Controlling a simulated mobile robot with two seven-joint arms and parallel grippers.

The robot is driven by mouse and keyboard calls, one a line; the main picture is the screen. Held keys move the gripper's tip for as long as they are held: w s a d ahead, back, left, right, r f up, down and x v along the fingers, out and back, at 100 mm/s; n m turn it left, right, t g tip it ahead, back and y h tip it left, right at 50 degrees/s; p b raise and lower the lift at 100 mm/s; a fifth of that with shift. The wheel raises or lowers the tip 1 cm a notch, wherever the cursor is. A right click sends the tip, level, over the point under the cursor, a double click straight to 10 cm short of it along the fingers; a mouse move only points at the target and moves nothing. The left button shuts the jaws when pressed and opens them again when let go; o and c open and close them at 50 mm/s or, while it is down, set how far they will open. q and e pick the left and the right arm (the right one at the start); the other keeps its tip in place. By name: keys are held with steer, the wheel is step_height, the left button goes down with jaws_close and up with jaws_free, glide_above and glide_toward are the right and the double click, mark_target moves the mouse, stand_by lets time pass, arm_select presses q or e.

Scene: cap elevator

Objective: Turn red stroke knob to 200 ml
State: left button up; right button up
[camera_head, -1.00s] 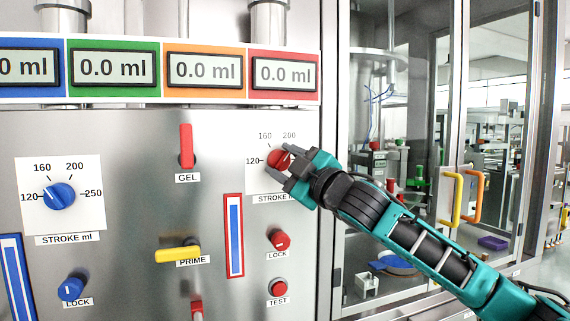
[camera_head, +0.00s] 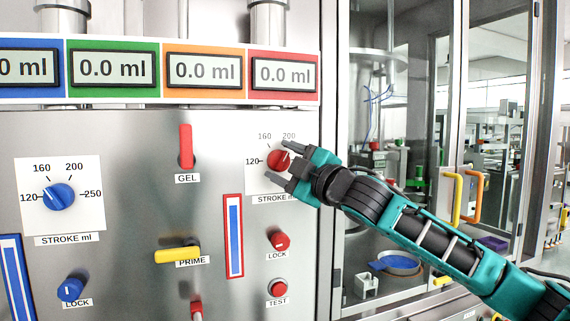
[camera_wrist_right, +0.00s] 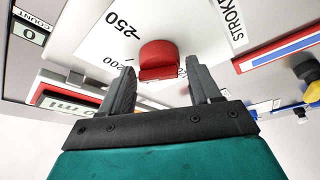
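The red stroke knob (camera_head: 280,160) sits on a white dial plate at the right of the panel, below the red-framed display. Labels 120, 160 and 200 show around it; my gripper covers the right part of the dial. The knob's mark seems to point up and right, toward 200. My right gripper (camera_head: 276,160) is open, with one finger above and one below the knob. In the right wrist view the red knob (camera_wrist_right: 158,56) lies between and just beyond the open fingertips (camera_wrist_right: 160,66), with gaps on both sides. My left gripper is not in view.
Below the dial are a red LOCK knob (camera_head: 279,240) and a red TEST button (camera_head: 278,288). A blue stroke knob (camera_head: 59,196), a red GEL lever (camera_head: 186,147) and a yellow PRIME lever (camera_head: 178,255) are left. The red display (camera_head: 284,74) reads 0.0 ml.

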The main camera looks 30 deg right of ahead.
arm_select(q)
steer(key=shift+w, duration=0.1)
arm_select(e)
steer(key=shift+o, duration=0.9)
steer(key=shift+s+f, duration=0.1)
steer(key=shift+s+d+f+b, duration=0.1)
steer(key=shift+s+f+b, duration=0.05)
steer(key=shift+s+b, duration=0.2)
arm_select(q)
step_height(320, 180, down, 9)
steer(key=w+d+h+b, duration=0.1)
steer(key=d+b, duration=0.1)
steer(key=b, duration=1)
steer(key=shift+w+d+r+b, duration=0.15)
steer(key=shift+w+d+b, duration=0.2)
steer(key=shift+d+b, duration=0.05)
arm_select(e)
steer(key=v, duration=1.2)
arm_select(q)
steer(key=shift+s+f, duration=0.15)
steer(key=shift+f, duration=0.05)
